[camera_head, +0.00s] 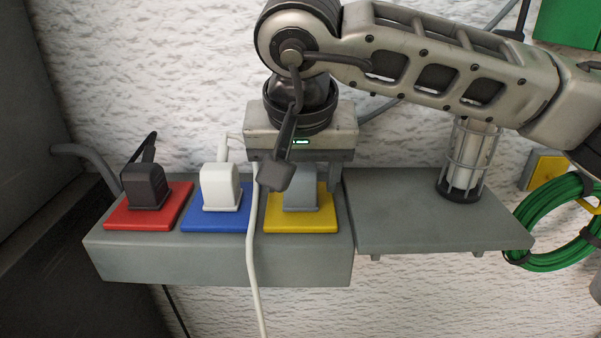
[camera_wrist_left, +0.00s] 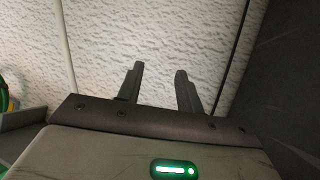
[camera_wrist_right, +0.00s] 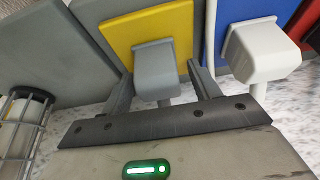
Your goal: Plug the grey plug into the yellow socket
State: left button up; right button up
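The grey plug (camera_head: 299,194) stands upright on the yellow socket (camera_head: 300,224), with its base against the yellow plate. No gap between them shows. My right gripper (camera_head: 298,181) is above it, and its body and a dark part hanging in front hide some of the plug. In the right wrist view the grey plug (camera_wrist_right: 156,72) is between the fingers of my right gripper (camera_wrist_right: 160,80), which are apart with a small gap on each side. The yellow socket (camera_wrist_right: 118,38) lies behind it. My left gripper (camera_wrist_left: 160,78) is open and empty before the white wall, outside the head view.
A black plug (camera_head: 146,187) is on a red socket (camera_head: 130,218); a white plug (camera_head: 220,187) is on a blue socket (camera_head: 207,221). A white cable (camera_head: 252,270) hangs in front. A caged lamp (camera_head: 468,160) stands on the right shelf (camera_head: 420,225), near a green cable coil (camera_head: 553,225).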

jog(key=v, duration=1.6)
jog(key=shift+p, duration=0.45)
